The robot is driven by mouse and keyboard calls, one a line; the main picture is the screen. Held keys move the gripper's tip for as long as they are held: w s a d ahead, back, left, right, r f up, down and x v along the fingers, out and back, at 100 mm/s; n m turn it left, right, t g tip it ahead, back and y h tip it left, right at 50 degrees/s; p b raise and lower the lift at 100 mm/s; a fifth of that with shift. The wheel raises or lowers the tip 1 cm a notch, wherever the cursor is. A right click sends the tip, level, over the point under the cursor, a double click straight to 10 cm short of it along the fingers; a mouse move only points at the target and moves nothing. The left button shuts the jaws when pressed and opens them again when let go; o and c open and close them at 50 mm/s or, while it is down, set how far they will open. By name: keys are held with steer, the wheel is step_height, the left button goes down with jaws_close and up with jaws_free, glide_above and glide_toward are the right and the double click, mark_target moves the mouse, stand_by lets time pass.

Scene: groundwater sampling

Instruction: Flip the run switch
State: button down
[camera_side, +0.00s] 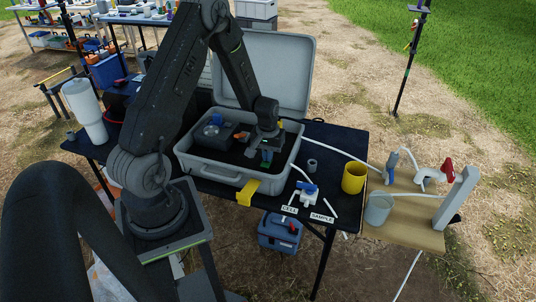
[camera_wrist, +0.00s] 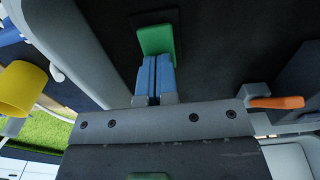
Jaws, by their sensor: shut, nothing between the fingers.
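The green switch (camera_wrist: 156,42) stands out from a dark panel in the wrist view. In the side view it shows as a small green patch (camera_side: 265,164) inside the open grey case (camera_side: 222,178), toward its right end. My gripper (camera_wrist: 153,60) has its two blue fingers pressed together with nothing between them. The fingertips overlap the lower part of the green switch in the wrist view; I cannot tell whether they touch it. In the side view my gripper (camera_side: 267,154) points down into the case. Which way the switch is tipped is unclear.
An orange lever (camera_wrist: 277,102) sits right of my gripper in the wrist view. The case lid (camera_side: 275,75) stands open behind. A yellow cup (camera_side: 354,178), a white cup (camera_side: 379,209) and a blue-handled valve (camera_side: 307,193) lie to the right of the case.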

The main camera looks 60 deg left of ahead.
steer(key=shift+s+d+f+g, duration=0.3)
steer(key=shift+s+d+f, duration=0.15)
steer(key=shift+s+d, duration=0.1)
step_height(320, 180, up, 15)
steer(key=w+a, duration=0.1)
steer(key=s+d+r+m+t, duration=0.2)
steer(key=s+d+r+m, duration=0.15)
steer(key=d+r, duration=0.4)
steer(key=s+d+r+m+t, duration=0.2)
steer(key=s+d+r+m, duration=0.15)
steer(key=d+r, duration=0.45)
steer(key=s+d+m+t, duration=0.2)
steer(key=s+d, duration=0.4)
steer(key=s, duration=0.1)
steer(key=shift+s+d+r, duration=0.2)
steer(key=shift+s+r, duration=0.05)
steer(key=shift+r, duration=0.15)
